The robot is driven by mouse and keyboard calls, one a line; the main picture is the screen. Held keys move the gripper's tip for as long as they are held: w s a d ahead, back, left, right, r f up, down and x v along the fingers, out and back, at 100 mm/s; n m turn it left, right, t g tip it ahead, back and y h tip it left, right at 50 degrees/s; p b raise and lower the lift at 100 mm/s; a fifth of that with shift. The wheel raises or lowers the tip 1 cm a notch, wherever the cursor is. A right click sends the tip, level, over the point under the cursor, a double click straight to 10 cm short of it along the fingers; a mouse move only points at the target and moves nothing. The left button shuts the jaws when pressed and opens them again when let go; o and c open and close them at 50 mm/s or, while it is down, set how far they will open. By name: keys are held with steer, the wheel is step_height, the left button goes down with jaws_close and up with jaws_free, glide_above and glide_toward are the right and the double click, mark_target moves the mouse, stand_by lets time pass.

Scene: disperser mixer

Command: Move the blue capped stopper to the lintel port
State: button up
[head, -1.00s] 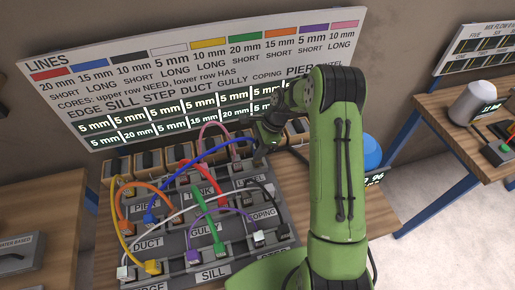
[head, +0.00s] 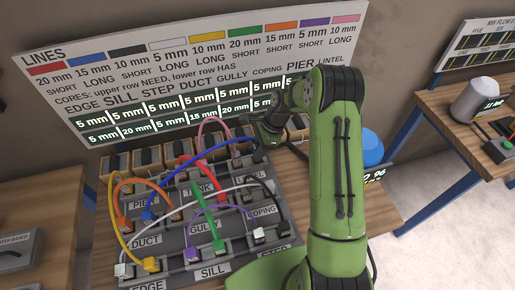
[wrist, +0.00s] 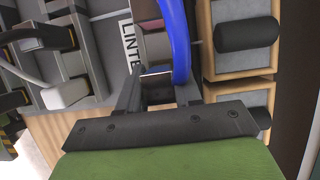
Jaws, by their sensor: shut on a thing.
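The blue line (head: 195,160) arches over the panel. Its lower-left blue capped end (head: 148,214) sits on the panel near the PIER label. Its other end runs up to my gripper (head: 262,142), at the panel's upper right edge by the LINTEL label (head: 250,175). In the wrist view the blue line (wrist: 180,40) comes down to my gripper (wrist: 157,92), whose fingers are shut on the stopper at its end. The stopper is mostly hidden between the fingers. The LINTEL label (wrist: 131,45) is just left of the line there. The lintel port itself is not clearly visible.
Other lines cross the panel: pink (head: 208,120), green (head: 211,215), white (head: 150,212) and more. A row of wooden blocks with black handles (head: 150,158) stands behind the panel, close to my gripper. A lettered board (head: 190,70) is on the wall behind.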

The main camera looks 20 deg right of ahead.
steer(key=shift+f+b, duration=0.55)
steer(key=shift+f, duration=0.45)
steer(key=o, duration=1.1)
steer(key=shift+o, duration=0.2)
steer(key=shift+r, duration=0.1)
steer(key=p+v, duration=0.2)
steer(key=v, duration=1.3)
steer(key=shift+r, duration=0.3)
steer(key=shift+d+f, duration=0.1)
